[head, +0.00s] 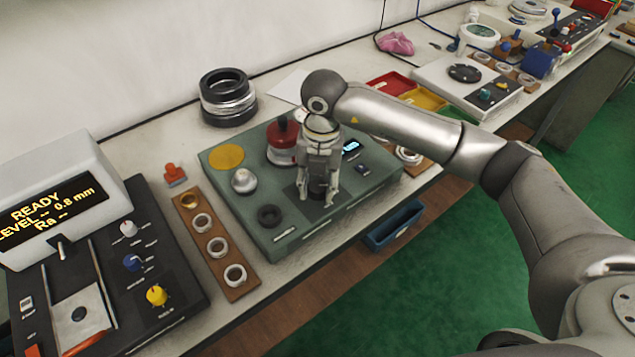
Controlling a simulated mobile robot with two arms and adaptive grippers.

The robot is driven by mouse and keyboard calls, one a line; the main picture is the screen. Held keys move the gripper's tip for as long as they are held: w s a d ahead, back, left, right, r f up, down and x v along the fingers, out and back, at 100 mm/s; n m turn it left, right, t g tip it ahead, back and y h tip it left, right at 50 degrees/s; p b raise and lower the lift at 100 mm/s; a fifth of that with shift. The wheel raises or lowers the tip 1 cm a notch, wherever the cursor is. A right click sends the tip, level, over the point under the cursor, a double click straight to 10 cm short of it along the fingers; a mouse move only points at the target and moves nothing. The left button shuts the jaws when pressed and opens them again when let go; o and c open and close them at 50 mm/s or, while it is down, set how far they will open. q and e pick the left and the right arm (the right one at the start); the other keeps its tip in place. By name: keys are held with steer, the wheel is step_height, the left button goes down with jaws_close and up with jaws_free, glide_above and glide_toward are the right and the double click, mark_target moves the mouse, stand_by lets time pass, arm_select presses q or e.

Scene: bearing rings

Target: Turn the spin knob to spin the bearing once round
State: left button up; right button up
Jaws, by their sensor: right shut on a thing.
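A grey-green test box (222,201) stands on the bench in the middle of the head view. My right gripper (318,203) points down over its front part, with its fingers shut on a dark knob, which the fingers mostly hide. I take this to be the spin knob, but its label is covered. Behind the gripper, a red-topped spindle (283,141) on a silver base stands on the box. A silver dome (244,181), a black round knob (269,215) and a small lit display (351,148) are also on the box. My left gripper is not in view.
A wooden strip (243,289) with several rings lies left of the box. A dark instrument (110,285) reading READY stands further left. Stacked rings (228,98) stand behind. A blue bin (393,226) hangs at the bench's front edge.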

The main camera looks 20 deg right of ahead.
mark_target(320, 187)
steer(key=shift+r, duration=0.1)
steer(key=o, duration=1)
steer(key=r, duration=1.2)
steer(key=shift+s+d, duration=0.1)
steer(key=shift+d, duration=0.15)
steer(key=shift+f, duration=0.1)
